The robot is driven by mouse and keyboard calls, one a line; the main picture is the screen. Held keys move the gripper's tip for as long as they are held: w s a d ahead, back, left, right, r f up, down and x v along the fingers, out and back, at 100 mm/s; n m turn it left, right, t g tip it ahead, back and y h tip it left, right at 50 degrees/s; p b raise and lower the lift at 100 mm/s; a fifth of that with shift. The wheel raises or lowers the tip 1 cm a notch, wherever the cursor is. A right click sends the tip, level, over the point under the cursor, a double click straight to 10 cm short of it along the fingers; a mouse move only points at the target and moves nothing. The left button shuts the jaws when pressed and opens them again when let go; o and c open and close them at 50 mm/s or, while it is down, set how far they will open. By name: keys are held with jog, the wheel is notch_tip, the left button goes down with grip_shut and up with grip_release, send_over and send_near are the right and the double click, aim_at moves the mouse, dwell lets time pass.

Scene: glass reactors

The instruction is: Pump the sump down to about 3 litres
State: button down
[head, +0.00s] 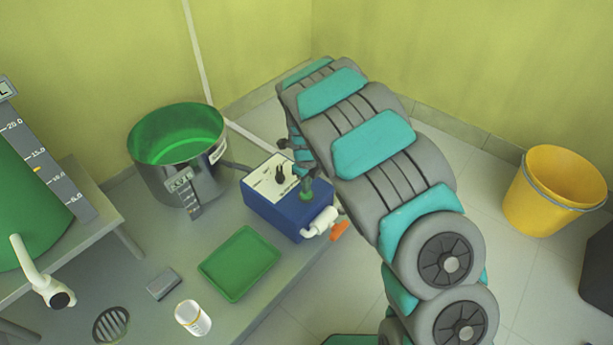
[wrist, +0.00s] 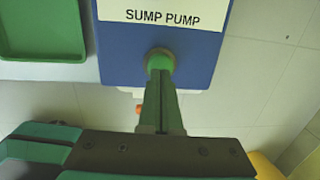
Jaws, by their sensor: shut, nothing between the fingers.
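The sump pump is a blue box (head: 278,205) with a white label plate and a black knob (head: 281,175); the wrist view shows its label, "SUMP PUMP" (wrist: 176,16). My gripper (wrist: 160,72) is shut with nothing between its fingers. Its tips are at a round green button on the box's top, which they partly cover; I cannot tell whether it is pressed. In the head view my gripper (head: 307,186) is partly behind my arm. A steel vessel (head: 160,180), apparently the sump, stands left of the pump, green inside. Its small front gauge (head: 188,196) is unreadable here.
A green tray (head: 240,263), a grey block (head: 164,284), a white bottle (head: 193,318) and a drain grate (head: 111,325) are on the bench. A large green vessel with a scale (head: 45,165) stands left. A yellow bucket (head: 553,205) stands on the floor right.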

jog(key=shift+w+f, duration=0.1)
jog(key=shift+f, duration=0.4)
